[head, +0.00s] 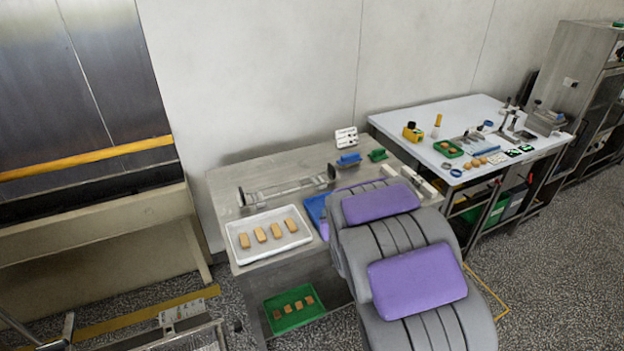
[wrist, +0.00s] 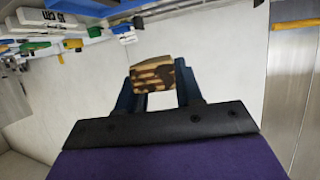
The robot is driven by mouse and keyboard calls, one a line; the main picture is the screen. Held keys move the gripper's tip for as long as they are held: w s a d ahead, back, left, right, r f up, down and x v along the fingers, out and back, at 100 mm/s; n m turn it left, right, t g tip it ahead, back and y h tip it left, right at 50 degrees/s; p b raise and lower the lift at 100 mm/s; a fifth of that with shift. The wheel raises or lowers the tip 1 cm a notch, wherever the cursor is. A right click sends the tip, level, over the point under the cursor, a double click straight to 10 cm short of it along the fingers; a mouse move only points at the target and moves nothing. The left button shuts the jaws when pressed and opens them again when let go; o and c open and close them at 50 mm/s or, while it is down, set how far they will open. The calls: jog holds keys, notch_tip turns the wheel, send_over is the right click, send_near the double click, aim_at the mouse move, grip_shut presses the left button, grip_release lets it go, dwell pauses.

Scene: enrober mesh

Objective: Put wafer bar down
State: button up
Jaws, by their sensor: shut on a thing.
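My gripper (wrist: 154,84) is shut on a wafer bar (wrist: 152,73) in the wrist view. The bar is tan with dark brown patches and sits between the two dark blue fingers, with wall behind it. It touches no other thing that I can make out. In the head view my grey arm with purple pads hides the gripper and the held bar. A white tray (head: 241,263) on the steel table holds several tan bars in a row, spaced apart.
The steel table (head: 222,187) also carries a low metal frame (head: 285,188), a partly hidden blue tray (head: 315,207) and a white sign (head: 346,137). A green tray (head: 291,327) with small brown pieces is below. A crowded white table (head: 398,117) stands to the right.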

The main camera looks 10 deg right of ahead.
jog(key=w+a+f+n+y, duration=0.2)
jog(key=a+f+y, duration=0.1)
jog(key=f, duration=0.8)
jog(key=shift+w+a+n+g, duration=0.3)
jog(key=shift+a+g, duration=0.1)
jog(key=shift+a, duration=0.25)
jog(key=shift+y, duration=0.3)
jog(key=w+d, duration=0.1)
jog(key=w, duration=0.3)
jog(key=w+d+f+b, duration=0.1)
jog(key=w+d, duration=0.1)
jog(key=w, duration=0.3)
jog(key=w+d+b, duration=0.1)
jog(key=w, duration=0.4)
jog(key=shift+w+d+f, duration=0.25)
jog(key=shift+w+f, duration=0.15)
jog(key=shift+f, duration=0.55)
jog(key=shift+w+d+f, duration=0.1)
jog(key=shift+w+f, duration=0.15)
jog(key=shift+f, duration=0.55)
jog(key=shift+f, duration=0.1)
jog(key=o, duration=0.8)
jog(key=shift+f+b, duration=0.2)
jog(key=shift+b, duration=0.6)
